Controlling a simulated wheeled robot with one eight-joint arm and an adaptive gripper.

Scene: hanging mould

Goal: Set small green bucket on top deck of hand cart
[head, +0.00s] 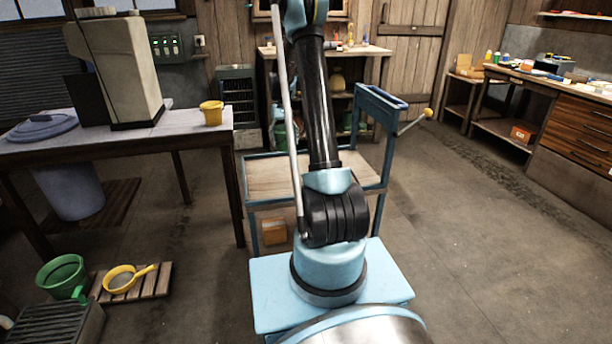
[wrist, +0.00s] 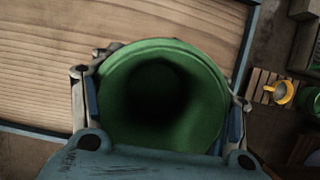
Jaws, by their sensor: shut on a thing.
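The small green bucket (wrist: 205,105) sits between the two fingers of my gripper (wrist: 160,105) in the wrist view. The fingers are shut on it from both sides, and I look into its dark open mouth. Behind it is the wooden top deck (wrist: 60,50) of the hand cart, with a blue-grey rim. The bucket overlaps the deck's edge in this view; its base is hidden, so I cannot tell if it touches. In the head view the blue hand cart (head: 268,176) stands behind my arm, its deck partly covered.
A larger green bucket (head: 62,275) and a yellow sieve (head: 122,280) are at the lower left, the sieve on a pallet (head: 155,283). A table (head: 150,135) with a yellow pot (head: 211,112) stands left of the cart. The floor right of the cart is clear.

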